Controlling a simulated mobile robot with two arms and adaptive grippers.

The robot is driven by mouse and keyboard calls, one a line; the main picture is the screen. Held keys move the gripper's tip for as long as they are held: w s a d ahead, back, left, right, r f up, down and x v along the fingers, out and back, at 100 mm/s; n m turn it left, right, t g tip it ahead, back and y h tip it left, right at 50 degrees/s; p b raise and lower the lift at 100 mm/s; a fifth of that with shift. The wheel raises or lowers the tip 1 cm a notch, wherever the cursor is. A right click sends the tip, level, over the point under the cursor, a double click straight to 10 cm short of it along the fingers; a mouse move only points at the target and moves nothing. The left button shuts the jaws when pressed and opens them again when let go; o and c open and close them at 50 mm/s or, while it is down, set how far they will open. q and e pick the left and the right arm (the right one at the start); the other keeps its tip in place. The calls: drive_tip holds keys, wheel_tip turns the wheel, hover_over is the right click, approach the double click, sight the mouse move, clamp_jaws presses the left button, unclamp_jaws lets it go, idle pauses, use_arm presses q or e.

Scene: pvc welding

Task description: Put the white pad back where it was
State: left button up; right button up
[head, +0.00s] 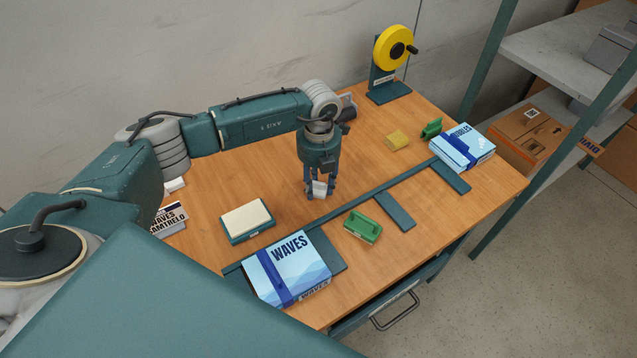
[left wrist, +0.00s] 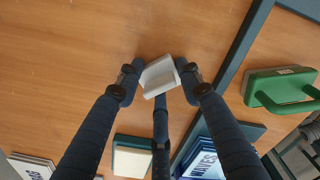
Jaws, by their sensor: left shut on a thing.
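My left gripper (head: 320,190) points down over the middle of the wooden table, with its dark fingers shut on a small white pad (head: 319,187). In the left wrist view the white pad (left wrist: 160,72) sits between the fingertips of the left gripper (left wrist: 160,80), partly hidden by them. The pad is at or just above the table; I cannot tell if it touches. A teal tray with a cream top (head: 247,220) lies to the left of the gripper; it also shows in the left wrist view (left wrist: 132,157). My right gripper is not in view.
A blue-banded WAVES pack (head: 290,268) sits at the table's front. A green handled block (head: 362,227) is right of the gripper. A teal strip (head: 360,195) runs along the table.

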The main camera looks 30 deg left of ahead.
sight(319, 183)
use_arm(q)
drive_tip(key=shift+f, duration=0.15)
drive_tip(key=o, duration=1.1)
drive_tip(key=shift+r, duration=0.2)
wheel_tip(319, 183, up, 12)
drive_tip(key=b, duration=0.2)
drive_tip(key=shift+d, duration=0.1)
